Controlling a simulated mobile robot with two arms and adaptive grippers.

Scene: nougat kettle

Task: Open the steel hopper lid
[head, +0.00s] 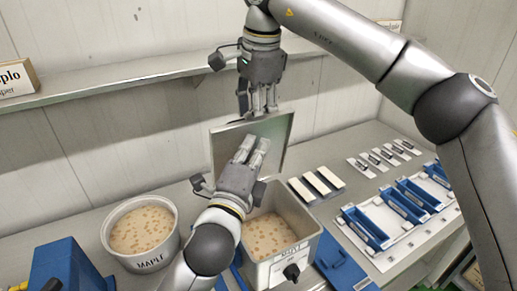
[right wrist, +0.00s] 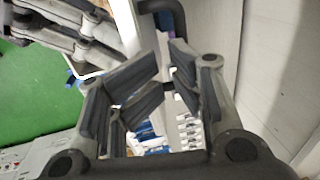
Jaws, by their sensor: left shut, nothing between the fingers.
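The steel hopper (head: 312,228) stands on the counter, filled with a pale mass dotted with brown pieces. Its square steel lid (head: 226,150) stands raised, roughly upright, at the hopper's back edge. My left gripper (head: 262,145) is shut and empty, its fingertips in front of the lid's inner face; I cannot tell whether they touch it. My right gripper (head: 263,108) is above and at the lid's top edge, fingers pointing down. In the right wrist view its fingers (right wrist: 160,75) stand apart with nothing seen between them. A dark bar (right wrist: 165,18) shows just beyond these fingers.
A round white pot (head: 112,240) with similar filling stands left of the hopper. Blue equipment (head: 68,265) is at the lower left. White-topped blocks (head: 316,184) and blue trays (head: 365,228) lie to the right. A wall shelf (head: 120,78) runs behind.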

